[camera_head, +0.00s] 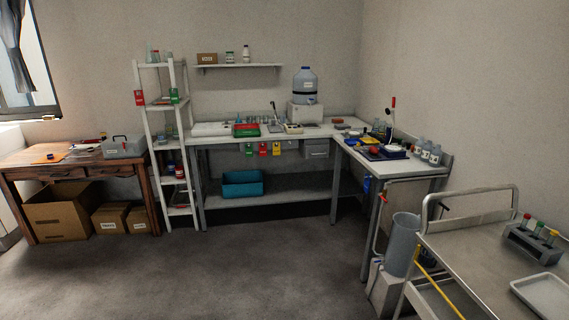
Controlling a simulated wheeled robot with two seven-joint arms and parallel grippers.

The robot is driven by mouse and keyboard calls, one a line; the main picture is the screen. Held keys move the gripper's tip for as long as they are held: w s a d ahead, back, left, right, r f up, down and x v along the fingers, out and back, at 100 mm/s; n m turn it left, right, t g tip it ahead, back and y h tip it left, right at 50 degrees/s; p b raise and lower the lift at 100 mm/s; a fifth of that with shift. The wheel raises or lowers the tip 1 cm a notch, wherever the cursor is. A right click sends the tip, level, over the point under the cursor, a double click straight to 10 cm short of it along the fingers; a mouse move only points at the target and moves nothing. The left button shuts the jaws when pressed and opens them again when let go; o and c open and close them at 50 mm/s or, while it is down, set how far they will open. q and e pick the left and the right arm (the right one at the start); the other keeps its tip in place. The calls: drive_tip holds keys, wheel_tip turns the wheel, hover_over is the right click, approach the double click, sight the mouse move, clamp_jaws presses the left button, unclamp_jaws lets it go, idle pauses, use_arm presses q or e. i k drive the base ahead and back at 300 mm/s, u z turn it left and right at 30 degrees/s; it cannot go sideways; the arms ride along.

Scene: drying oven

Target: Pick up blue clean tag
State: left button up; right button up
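A small blue item (366,184) hangs below the front edge of the right-hand bench, by its leg. It may be the blue tag, but it is too small to read or to tell its shape. Other tags show in the head view: a green tag (249,149) and a red tag (263,149) hang under the back bench's front edge. Another red tag (139,97) and a green tag (174,95) are on the white shelf rack. Neither of my grippers is in view.
The L-shaped bench (215,139) fills the back corner. A wooden table (75,165) with boxes stands left. A metal cart (470,262) and a grey bin (402,245) stand at the right front. The grey floor (230,270) in the middle is clear.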

sight(366, 183)
drive_tip(key=i, duration=3.65)
drive_tip(key=z, duration=1)
